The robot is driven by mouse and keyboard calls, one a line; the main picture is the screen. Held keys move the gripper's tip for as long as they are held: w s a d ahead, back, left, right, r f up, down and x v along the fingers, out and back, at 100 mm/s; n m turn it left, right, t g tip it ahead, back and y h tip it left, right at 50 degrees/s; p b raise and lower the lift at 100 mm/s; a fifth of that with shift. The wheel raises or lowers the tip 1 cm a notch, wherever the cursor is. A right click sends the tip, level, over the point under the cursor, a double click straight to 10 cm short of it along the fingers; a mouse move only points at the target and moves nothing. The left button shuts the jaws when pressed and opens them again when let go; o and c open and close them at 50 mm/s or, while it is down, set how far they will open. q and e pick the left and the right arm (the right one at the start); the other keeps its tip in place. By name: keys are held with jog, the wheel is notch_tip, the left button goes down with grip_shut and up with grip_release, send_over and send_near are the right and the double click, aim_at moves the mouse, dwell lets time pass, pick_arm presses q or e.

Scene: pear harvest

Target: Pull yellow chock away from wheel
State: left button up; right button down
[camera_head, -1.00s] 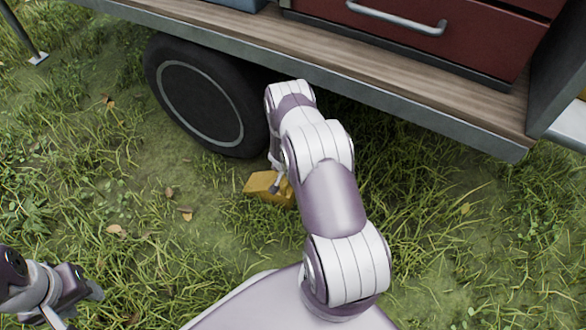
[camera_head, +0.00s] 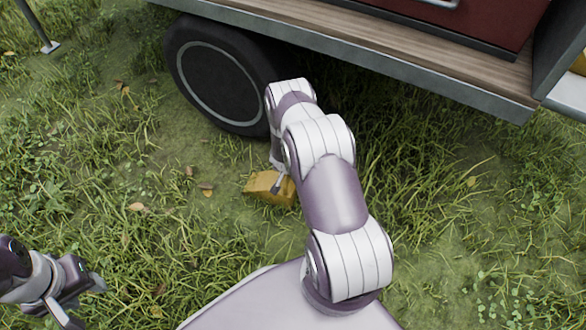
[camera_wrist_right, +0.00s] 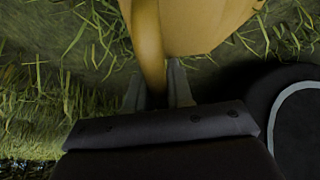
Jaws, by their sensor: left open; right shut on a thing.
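The yellow chock (camera_head: 262,187) is on or just above the grass below the dark wheel (camera_head: 222,75) in the head view, with a strip of ground between them. My right gripper (camera_head: 279,183), partly hidden by its arm, is shut on the chock. In the right wrist view the chock (camera_wrist_right: 205,22) fills the top, and a narrow yellow part of it is between the fingers (camera_wrist_right: 158,90). The wheel (camera_wrist_right: 299,120) shows at the right there. My left gripper (camera_head: 88,301) is open and empty at the lower left, above the grass.
The cart's wooden deck (camera_head: 400,55) with a metal edge overhangs the ground behind my right arm. A thin metal leg (camera_head: 38,25) stands at the top left. Grass in front of and left of the wheel is clear apart from leaves.

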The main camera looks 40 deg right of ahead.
jog(key=shift+s+a, duration=0.1)
jog(key=shift+a, duration=0.15)
jog(key=c, duration=0.9)
grip_release()
jog(key=p+v, duration=0.7)
jog(key=v, duration=0.4)
jog(key=shift+r, duration=0.4)
jog(key=shift+s+a+r+p, duration=0.1)
jog(key=shift+a+r+p, duration=0.1)
jog(key=shift+r+p, duration=0.25)
jog(key=shift+f, duration=0.1)
